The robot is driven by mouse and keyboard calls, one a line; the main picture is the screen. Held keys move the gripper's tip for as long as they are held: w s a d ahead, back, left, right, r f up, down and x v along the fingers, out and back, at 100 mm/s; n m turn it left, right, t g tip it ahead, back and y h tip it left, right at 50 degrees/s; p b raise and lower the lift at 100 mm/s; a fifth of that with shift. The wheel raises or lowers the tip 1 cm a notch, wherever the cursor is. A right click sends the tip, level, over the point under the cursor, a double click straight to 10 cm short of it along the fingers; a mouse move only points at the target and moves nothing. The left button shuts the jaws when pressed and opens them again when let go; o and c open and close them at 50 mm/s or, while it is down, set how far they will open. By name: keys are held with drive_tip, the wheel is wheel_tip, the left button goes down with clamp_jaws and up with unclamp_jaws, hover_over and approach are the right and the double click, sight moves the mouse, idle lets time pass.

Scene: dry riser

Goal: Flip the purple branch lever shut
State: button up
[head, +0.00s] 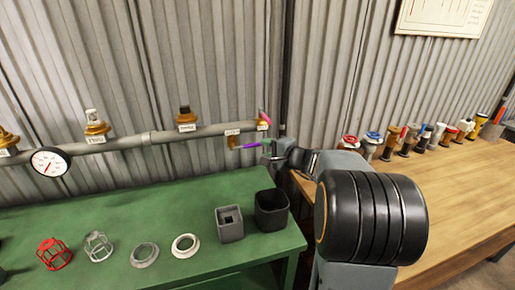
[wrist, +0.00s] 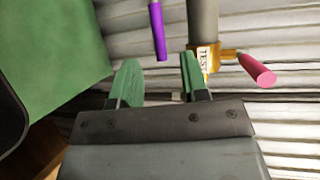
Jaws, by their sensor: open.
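The purple lever (head: 250,145) sticks out to the right from a small brass valve (head: 231,142) just under the pipe, near the pipe's right end. It lies nearly level. In the wrist view the purple lever (wrist: 157,30) comes down from the top edge, and its free end lies in line with the gap between my fingertips. My gripper (head: 273,150) is just right of the lever in the head view. Its green-padded fingers (wrist: 160,64) are apart and hold nothing. I cannot tell whether they touch the lever. The valve body is out of the wrist view.
A pink lever (wrist: 258,70) on a brass fitting with a TEST tag (wrist: 204,62) is close right of my fingers. The grey pipe (head: 155,138) carries a gauge (head: 50,161). A dark bin (head: 271,210) and several loose parts stand on the green bench (head: 110,205) below.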

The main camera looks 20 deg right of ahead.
drive_tip(key=v, duration=0.6)
drive_tip(key=shift+s, duration=0.4)
drive_tip(key=shift+d+r, duration=0.1)
drive_tip(key=s+a+n+g+y+p, duration=0.1)
drive_tip(key=s+a+n+g+p, duration=0.2)
drive_tip(key=a, duration=0.4)
drive_tip(key=s+a+n+g+p, duration=0.2)
drive_tip(key=s+a+n+g, duration=0.15)
drive_tip(key=a, duration=0.35)
drive_tip(key=s+a+n+g+h+p, duration=0.2)
drive_tip(key=s+n+g+h+p, duration=0.3)
drive_tip(key=s+n, duration=0.3)
drive_tip(key=shift+s+f+h, duration=0.45)
drive_tip(key=shift+s+h, duration=0.45)
drive_tip(key=shift+s, duration=0.6)
drive_tip(key=shift+n, duration=0.25)
